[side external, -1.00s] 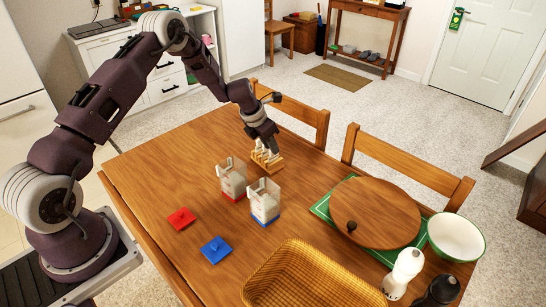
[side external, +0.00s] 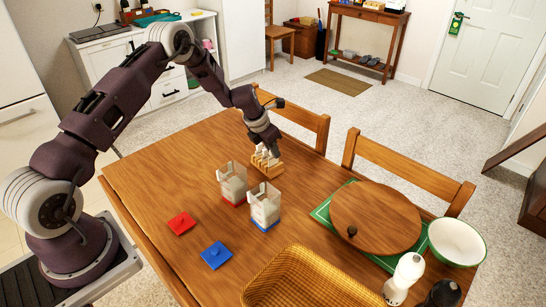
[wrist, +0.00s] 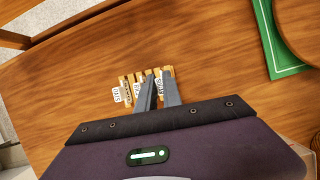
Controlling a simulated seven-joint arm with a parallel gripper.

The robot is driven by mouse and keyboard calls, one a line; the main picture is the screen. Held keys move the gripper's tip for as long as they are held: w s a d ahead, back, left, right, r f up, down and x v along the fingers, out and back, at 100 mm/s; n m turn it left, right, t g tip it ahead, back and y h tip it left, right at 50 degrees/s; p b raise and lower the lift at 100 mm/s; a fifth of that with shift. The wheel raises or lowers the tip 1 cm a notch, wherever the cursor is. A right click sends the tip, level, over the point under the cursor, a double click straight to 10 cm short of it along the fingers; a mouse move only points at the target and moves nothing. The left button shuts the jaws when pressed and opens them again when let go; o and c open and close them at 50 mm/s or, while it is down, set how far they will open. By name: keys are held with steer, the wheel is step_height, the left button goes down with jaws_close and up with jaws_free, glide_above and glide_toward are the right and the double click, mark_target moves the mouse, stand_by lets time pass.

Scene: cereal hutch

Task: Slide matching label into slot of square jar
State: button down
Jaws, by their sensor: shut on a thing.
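Two clear square jars stand upright mid-table, one with a red base (side external: 232,184) and one with a blue base (side external: 264,208). A red lid (side external: 181,223) and a blue lid (side external: 216,252) lie in front of them. A small wooden rack (side external: 266,167) holding several white labels is behind the jars. My gripper (side external: 270,152) is at the rack, pointing down. In the wrist view, the rack (wrist: 127,83) shows labels with dark print, and my fingers (wrist: 158,78) are closed on one label in it. The fingers partly hide that label, and its print is not readable.
A round wooden board (side external: 375,215) on a green mat (side external: 322,210), a white bowl (side external: 456,239), a white shaker (side external: 404,275) and a dark shaker (side external: 442,291) are at the right. A wicker basket (side external: 312,285) is at the front. The table's left side is clear.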

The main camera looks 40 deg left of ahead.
steer(key=r, duration=0.7)
steer(key=shift+s+a+r, duration=0.15)
steer(key=shift+s+r, duration=0.1)
steer(key=shift+r, duration=0.1)
steer(key=s+a+r+n, duration=0.1)
steer(key=s+a+r, duration=0.15)
steer(key=s, duration=0.55)
steer(key=s+a+r+n, duration=0.1)
steer(key=s+r, duration=0.2)
steer(key=s, duration=0.5)
steer(key=shift+y, duration=0.3)
steer(key=shift+s+d+f, duration=0.1)
steer(key=shift+s+f, duration=0.05)
steer(key=shift+f, duration=2.45)
steer(key=shift+f, duration=1.25)
steer(key=c, duration=1.4)
jaws_free()
steer(key=shift+c, duration=0.2)
steer(key=shift+o, duration=0.5)
